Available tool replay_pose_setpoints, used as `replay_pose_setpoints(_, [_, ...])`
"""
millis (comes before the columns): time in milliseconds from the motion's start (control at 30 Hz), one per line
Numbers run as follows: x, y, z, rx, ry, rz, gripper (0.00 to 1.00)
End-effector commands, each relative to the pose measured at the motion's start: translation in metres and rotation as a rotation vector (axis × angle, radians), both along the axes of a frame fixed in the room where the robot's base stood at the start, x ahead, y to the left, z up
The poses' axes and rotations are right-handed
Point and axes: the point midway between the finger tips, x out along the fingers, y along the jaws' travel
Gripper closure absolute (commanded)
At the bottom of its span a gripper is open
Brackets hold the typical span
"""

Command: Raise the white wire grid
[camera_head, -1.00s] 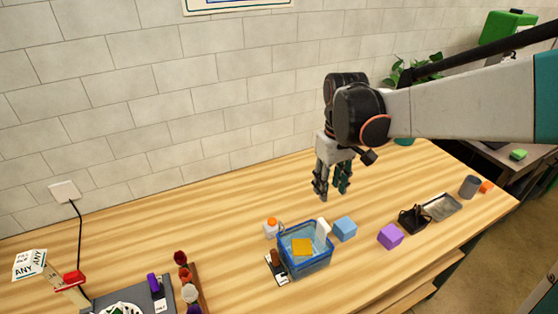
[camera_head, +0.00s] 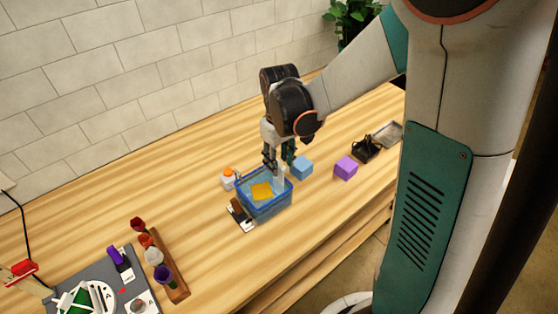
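I cannot make out a white wire grid for certain. A white upright piece (camera_head: 279,181) stands at the right side of a blue open container (camera_head: 268,212); its mesh, if any, is too small to see. An orange-yellow flat piece (camera_head: 261,191) lies inside the container. My gripper (camera_head: 279,164) points down at the container's back right, just over the top of the white piece. Its fingers look apart, with the white piece between or just below them. Contact cannot be seen.
A light blue cube (camera_head: 302,168) stands close right of the container, and a purple cube (camera_head: 346,168) further right. A white bottle with an orange cap (camera_head: 228,178) is at its left. A wooden rack with flowers (camera_head: 170,272) and a grey board (camera_head: 75,274) are at the front left.

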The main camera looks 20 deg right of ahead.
Motion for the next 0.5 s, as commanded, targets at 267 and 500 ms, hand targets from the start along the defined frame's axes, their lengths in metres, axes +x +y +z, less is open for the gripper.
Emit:
replay_pose_setpoints(267, [0.0001,0.0,-0.0015,0.0,0.0,0.0,0.63])
replay_pose_setpoints(500, [0.0,0.0,-0.0014,0.0,0.0,0.0,1.0])
